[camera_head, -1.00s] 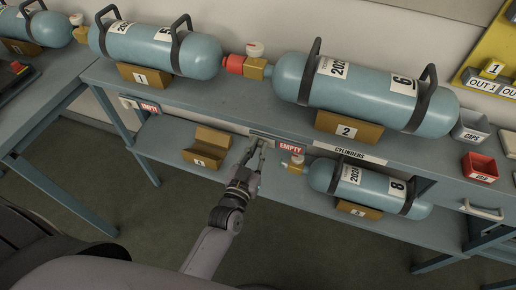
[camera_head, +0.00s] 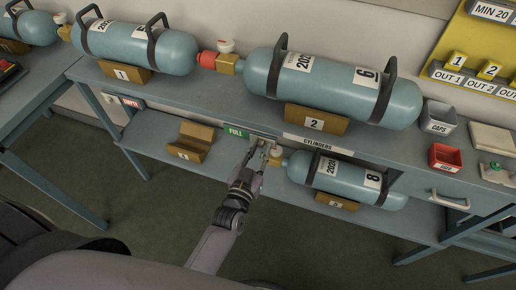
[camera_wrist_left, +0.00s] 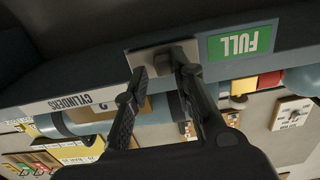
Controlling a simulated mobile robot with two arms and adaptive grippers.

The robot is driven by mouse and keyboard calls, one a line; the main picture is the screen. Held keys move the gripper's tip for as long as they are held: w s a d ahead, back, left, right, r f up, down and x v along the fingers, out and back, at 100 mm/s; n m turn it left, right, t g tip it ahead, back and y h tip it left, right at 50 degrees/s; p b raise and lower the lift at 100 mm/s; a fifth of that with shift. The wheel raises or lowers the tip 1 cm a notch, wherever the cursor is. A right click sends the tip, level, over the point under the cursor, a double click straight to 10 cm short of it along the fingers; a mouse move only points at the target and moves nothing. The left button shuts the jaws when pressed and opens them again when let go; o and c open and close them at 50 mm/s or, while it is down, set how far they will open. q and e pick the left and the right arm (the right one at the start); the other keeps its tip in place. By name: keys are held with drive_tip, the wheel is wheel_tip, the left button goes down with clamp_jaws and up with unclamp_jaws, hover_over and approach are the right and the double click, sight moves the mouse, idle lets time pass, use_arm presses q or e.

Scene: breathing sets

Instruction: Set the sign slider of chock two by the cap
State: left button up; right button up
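Chock two (camera_head: 316,121) is a brown block on the bench top under blue cylinder 6 (camera_head: 330,85). The cylinder's brass valve (camera_head: 228,65) carries a red cap (camera_head: 207,59); the cap also shows in the wrist view (camera_wrist_left: 270,80). On the bench's front edge below, the sign shows green FULL (camera_head: 236,132), also in the wrist view (camera_wrist_left: 240,43). The grey slider plate (camera_wrist_left: 150,55) is beside the green. My left gripper (camera_head: 257,146) is at the plate, its fingers apart in the wrist view (camera_wrist_left: 160,65). I cannot tell whether they touch it. My right gripper is out of view.
Cylinder 8 (camera_head: 345,178) lies on the lower shelf, its valve (camera_head: 275,155) close to my left gripper. An empty chock (camera_head: 191,144) stands left on that shelf. Another sign on the bench edge shows red EMPTY (camera_head: 131,102). Caps (camera_head: 438,118) and red (camera_head: 445,158) bins stand at right.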

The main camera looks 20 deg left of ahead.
use_arm(q)
drive_tip(key=shift+o, duration=1.2)
drive_tip(key=shift+s, duration=0.15)
drive_tip(key=s, duration=1.1)
drive_tip(key=shift+s+a, duration=0.2)
drive_tip(key=shift+s, duration=0.15)
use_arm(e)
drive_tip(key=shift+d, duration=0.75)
use_arm(q)
drive_tip(key=s+d+f+m+g+h, duration=0.1)
drive_tip(key=s+f+g, duration=0.3)
drive_tip(key=f, duration=0.9)
drive_tip(key=s+f+m+g+h, duration=0.1)
drive_tip(key=s+f+g, duration=0.3)
drive_tip(key=f, duration=0.9)
drive_tip(key=s+a+f+g+y, duration=0.1)
drive_tip(key=s+a+f+g, duration=0.3)
drive_tip(key=s+f, duration=0.5)
drive_tip(key=s+a+f+g+y, duration=0.1)
drive_tip(key=s+a+f+g, duration=0.4)
drive_tip(key=s+f, duration=0.4)
drive_tip(key=s, duration=0.4)
drive_tip(key=shift+s+a+f+y, duration=0.2)
drive_tip(key=shift+s+a+y, duration=0.1)
drive_tip(key=shift+s+a, duration=0.1)
drive_tip(key=shift+w, duration=0.1)
